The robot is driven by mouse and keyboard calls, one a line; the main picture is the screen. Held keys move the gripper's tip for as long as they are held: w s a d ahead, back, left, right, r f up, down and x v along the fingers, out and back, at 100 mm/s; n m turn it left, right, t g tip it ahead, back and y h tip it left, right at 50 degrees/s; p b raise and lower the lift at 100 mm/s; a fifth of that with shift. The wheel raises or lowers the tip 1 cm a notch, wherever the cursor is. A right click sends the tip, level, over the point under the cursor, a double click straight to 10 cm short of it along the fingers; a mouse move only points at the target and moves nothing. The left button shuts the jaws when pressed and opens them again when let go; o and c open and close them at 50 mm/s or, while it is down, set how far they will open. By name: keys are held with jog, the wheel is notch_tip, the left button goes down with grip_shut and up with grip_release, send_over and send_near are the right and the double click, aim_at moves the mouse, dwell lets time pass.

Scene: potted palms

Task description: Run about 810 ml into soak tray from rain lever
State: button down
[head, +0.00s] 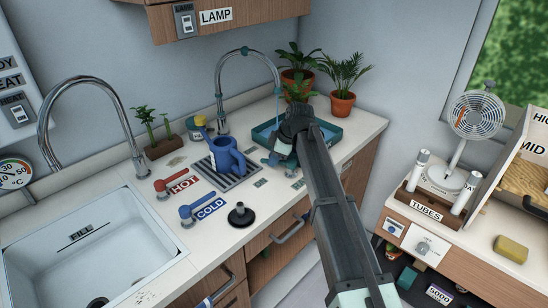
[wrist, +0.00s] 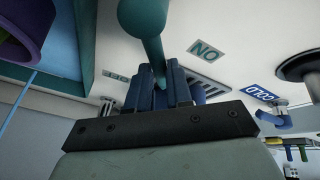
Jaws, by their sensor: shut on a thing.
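The rain lever (head: 272,160) is teal and stands on the counter in front of the chrome rain tap (head: 222,105). It also shows in the wrist view as a teal rod with a rounded knob (wrist: 146,20). My gripper (head: 284,148) is shut on it; the blue fingers (wrist: 160,90) close around the rod's narrow end. The teal soak tray (head: 333,147) lies just right of the lever, partly hidden by my arm. Its side shows at the left of the wrist view (wrist: 88,45). The tap's spout arches over toward the tray.
A blue watering can (head: 228,157) stands on a drain grate (head: 240,181). The red HOT lever (head: 178,183), blue COLD lever (head: 202,210) and black plug (head: 240,215) are to the left. Potted palms (head: 342,103) stand behind the tray.

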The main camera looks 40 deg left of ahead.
dwell(0.4)
jog(key=m, duration=0.1)
jog(key=w+a+m+t, duration=0.1)
jog(key=m, duration=0.1)
jog(key=shift+w+t, duration=0.2)
jog(key=shift+t, duration=0.1)
jog(key=shift+w+a+m+t, duration=0.15)
jog(key=shift+w+m+t, duration=0.3)
jog(key=shift+m, duration=0.6)
jog(key=shift+w+a+m+t, duration=0.1)
jog(key=shift+w+m+t, duration=0.35)
jog(key=shift+m, duration=0.6)
jog(key=shift+w+h, duration=0.15)
jog(key=shift+h, duration=0.15)
jog(key=c, duration=1)
grip_release()
jog(key=shift+c, duration=0.2)
jog(key=v, duration=1.4)
jog(key=shift+w+d+f, duration=0.1)
